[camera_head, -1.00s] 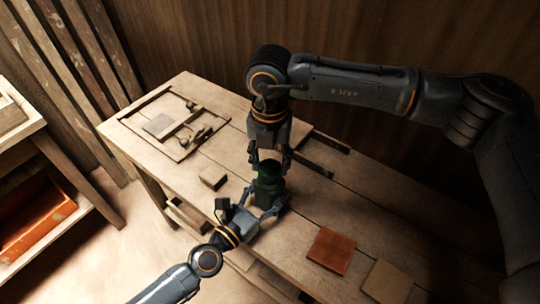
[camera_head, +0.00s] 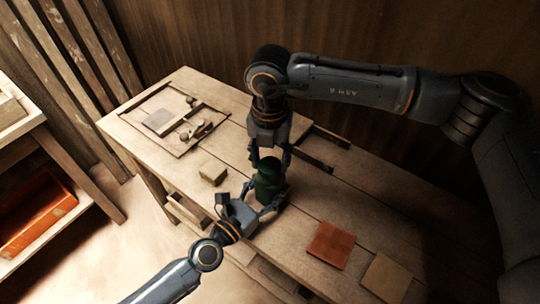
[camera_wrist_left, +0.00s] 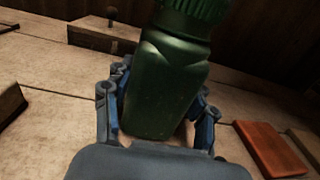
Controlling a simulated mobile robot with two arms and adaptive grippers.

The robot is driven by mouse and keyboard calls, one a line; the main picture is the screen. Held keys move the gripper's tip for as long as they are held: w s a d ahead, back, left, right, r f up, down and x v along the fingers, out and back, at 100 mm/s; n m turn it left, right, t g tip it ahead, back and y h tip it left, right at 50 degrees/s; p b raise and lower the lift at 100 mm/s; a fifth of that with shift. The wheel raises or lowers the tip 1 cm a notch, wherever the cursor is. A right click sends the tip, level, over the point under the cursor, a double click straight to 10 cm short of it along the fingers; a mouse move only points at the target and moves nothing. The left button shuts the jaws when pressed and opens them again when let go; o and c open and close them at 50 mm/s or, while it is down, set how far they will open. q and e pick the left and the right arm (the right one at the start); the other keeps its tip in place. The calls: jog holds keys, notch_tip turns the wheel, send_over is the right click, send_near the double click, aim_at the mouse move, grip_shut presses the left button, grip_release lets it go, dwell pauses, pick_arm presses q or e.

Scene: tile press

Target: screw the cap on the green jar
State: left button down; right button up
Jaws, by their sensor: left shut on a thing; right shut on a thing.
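The green jar (camera_head: 268,189) stands upright on the bench. My left gripper (camera_head: 268,203) is shut around its lower body from the front left. In the left wrist view the jar (camera_wrist_left: 160,95) stands between the fingers of my left gripper (camera_wrist_left: 160,115). The ribbed green cap (camera_head: 270,165) is at the top of the jar, and it also shows in the wrist view (camera_wrist_left: 195,10). My right gripper (camera_head: 270,155) points down from above and is shut on the cap. I cannot tell how far the cap sits on the thread.
A wooden block (camera_head: 213,173) lies left of the jar. A red tile (camera_head: 331,245) and a tan tile (camera_head: 387,277) lie to the right. A framed panel with small parts (camera_head: 173,121) is at the bench's far left. A dark bar (camera_head: 310,153) lies behind the jar.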

jog(key=shift+f, duration=0.2)
jog(key=m, duration=0.3)
jog(key=shift+m, duration=0.4)
jog(key=m, duration=0.8)
jog(key=shift+s, duration=0.1)
jog(key=m, duration=0.4)
jog(key=shift+m, duration=0.3)
jog(key=o, duration=0.7)
